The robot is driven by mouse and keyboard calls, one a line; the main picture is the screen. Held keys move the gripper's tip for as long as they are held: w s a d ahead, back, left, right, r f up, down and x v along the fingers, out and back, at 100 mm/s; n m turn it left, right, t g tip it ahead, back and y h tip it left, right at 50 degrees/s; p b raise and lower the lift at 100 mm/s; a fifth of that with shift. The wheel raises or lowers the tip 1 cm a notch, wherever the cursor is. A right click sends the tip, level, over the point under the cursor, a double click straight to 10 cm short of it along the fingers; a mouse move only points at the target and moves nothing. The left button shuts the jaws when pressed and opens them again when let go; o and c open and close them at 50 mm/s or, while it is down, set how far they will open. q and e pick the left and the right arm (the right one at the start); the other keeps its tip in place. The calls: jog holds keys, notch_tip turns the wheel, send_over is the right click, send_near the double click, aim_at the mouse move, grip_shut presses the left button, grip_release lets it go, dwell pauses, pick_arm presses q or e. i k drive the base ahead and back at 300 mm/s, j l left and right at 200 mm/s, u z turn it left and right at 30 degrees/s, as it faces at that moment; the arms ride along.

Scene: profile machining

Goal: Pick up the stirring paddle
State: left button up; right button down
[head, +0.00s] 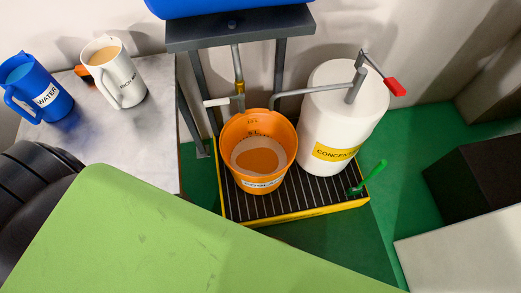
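A green tool (368,178), which looks like the stirring paddle, is at the right front part of the slatted drip tray (300,203). It slants up to the right, and its upper end is over the tray's right edge. It is just right of the white concentrate drum (345,115). I cannot tell whether it lies flat or leans. An orange bucket (272,128) with a white label stands on the tray left of the drum. Neither of my grippers is in view, and nothing is holding the green tool.
A dark stand (240,30) with a blue container (225,6) rises behind the bucket. The drum's pump has a red handle (397,88). A blue water jug (42,90) and a white jug (115,75) stand on the grey table (130,140). A light green surface (150,240) fills the foreground.

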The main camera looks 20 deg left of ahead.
aim_at(383, 163)
jog(key=k+j+u, duration=0.1)
jog(key=u, duration=0.5)
jog(key=z, duration=1.35)
